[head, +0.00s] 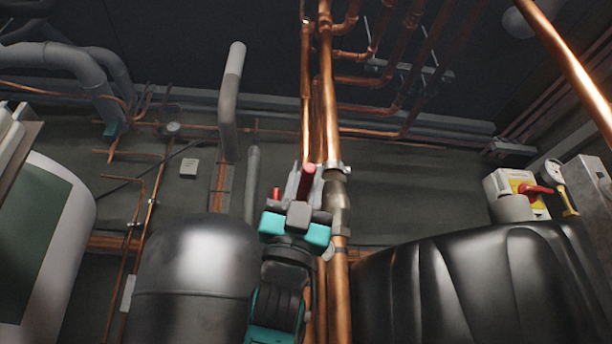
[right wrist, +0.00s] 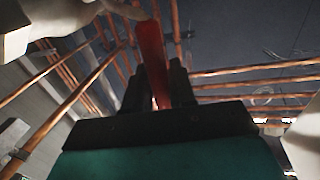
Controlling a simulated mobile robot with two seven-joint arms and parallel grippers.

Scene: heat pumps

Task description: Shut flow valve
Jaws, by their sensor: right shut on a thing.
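The flow valve shows as a red handle (head: 307,182) beside the upright copper pipe in the middle of the head view, with a brass-coloured body (head: 337,200) on that pipe. My right gripper (head: 299,195) reaches up to it and is shut on the red handle. In the right wrist view the red handle (right wrist: 153,62) stands between the two dark fingers (right wrist: 155,85) of my right gripper. The handle points up and away from the gripper. The joint between handle and valve body is partly hidden by the gripper. My left gripper is not in view.
A dark round tank (head: 190,275) stands left of my right arm, and a black ribbed tank cover (head: 470,285) stands to the right. A smaller red part (head: 276,193) shows left of the gripper. Copper pipes run overhead.

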